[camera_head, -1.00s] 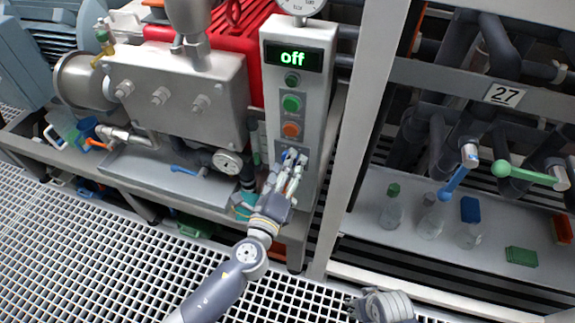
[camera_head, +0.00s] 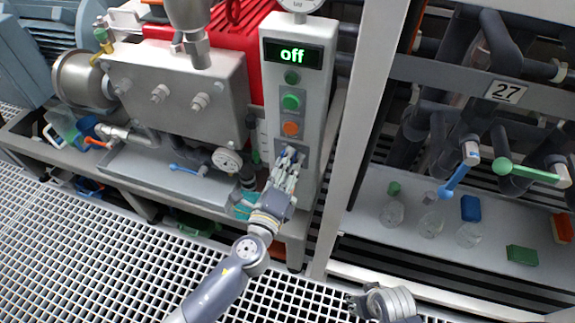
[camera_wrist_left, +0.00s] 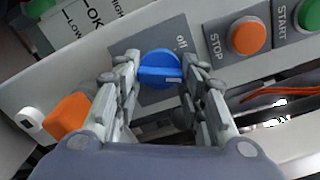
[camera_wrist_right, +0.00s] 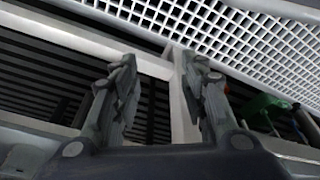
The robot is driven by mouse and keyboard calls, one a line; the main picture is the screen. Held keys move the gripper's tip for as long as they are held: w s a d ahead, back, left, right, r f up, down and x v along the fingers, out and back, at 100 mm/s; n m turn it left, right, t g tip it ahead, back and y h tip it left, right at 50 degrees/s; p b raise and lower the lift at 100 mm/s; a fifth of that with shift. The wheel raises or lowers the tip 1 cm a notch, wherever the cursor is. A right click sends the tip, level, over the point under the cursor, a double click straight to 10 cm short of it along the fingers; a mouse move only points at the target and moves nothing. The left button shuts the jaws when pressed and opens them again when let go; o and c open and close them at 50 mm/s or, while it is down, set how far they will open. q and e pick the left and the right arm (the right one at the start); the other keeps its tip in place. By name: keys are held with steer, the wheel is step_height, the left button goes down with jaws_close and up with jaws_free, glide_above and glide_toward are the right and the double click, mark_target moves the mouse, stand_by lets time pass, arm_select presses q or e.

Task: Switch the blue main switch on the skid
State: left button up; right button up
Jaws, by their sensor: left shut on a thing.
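The blue main switch (camera_wrist_left: 160,70) is a round knob with a raised handle on a grey plate, with the word "off" beside it in the left wrist view. My left gripper (camera_wrist_left: 158,82) is shut on the knob, one finger on each side. In the head view my left gripper (camera_head: 287,163) reaches the lower part of the grey control panel (camera_head: 314,116) and mostly hides the switch.
Above the switch are an orange stop button (camera_head: 291,128) and a green start button (camera_head: 291,102). A grey post (camera_head: 362,130) stands right of the panel. Beyond it are pipes with a blue valve handle (camera_head: 452,181) and a shelf (camera_head: 390,240) with bottles.

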arm_select(q)
steer(key=n+b, duration=0.2)
steer(key=n, duration=0.2)
steer(key=shift+n, duration=3.6)
arm_select(e)
steer(key=w+v, duration=0.2)
steer(key=v, duration=0.6)
steer(key=shift+r, duration=0.45)
steer(key=shift+t, duration=0.3)
steer(key=shift+f, duration=0.1)
arm_select(q)
steer(key=o, duration=1.1)
steer(key=shift+c, duration=0.2)
